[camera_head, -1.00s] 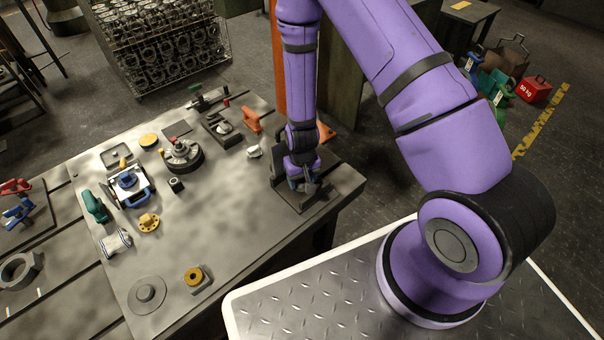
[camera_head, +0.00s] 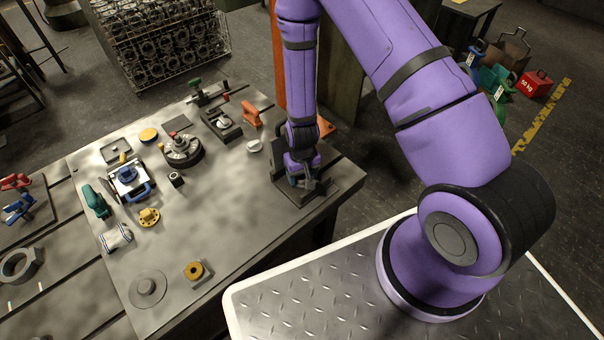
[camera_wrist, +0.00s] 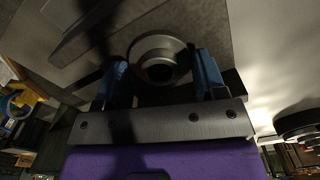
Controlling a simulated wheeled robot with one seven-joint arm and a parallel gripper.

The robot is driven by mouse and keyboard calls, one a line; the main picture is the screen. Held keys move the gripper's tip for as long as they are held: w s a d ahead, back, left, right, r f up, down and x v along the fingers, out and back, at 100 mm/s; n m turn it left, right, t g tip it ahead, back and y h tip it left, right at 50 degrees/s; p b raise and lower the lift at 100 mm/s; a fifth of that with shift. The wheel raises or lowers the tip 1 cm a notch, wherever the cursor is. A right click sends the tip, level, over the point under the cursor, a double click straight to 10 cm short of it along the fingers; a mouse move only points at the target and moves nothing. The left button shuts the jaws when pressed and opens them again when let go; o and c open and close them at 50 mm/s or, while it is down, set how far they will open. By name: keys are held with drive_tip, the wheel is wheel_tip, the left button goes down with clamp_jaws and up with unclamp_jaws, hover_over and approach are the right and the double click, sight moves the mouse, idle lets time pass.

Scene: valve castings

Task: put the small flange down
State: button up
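The small flange is a grey ring with a dark bore (camera_wrist: 160,62), seen in the wrist view between the two blue fingertips of my gripper (camera_wrist: 163,76). Its sides appear to touch both fingertips. In the head view my gripper (camera_head: 304,182) points down over a dark square plate (camera_head: 322,190) at the table's right end. There the flange is hidden by the gripper and arm. The wrist view shows a flat grey surface close behind the flange; I cannot tell whether the flange rests on it.
The grey table (camera_head: 235,215) bears a round black fixture (camera_head: 183,150), a white casting with blue handle (camera_head: 130,182), a yellow flange (camera_head: 149,217), an orange handle (camera_head: 251,114) and a small white part (camera_head: 254,146) left of my gripper. The table's middle is mostly clear.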

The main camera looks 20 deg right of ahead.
drive_tip(key=o, duration=0.4)
wheel_tip(320, 180, up, 11)
drive_tip(key=shift+f, duration=0.1)
idle(0.5)
idle(0.7)
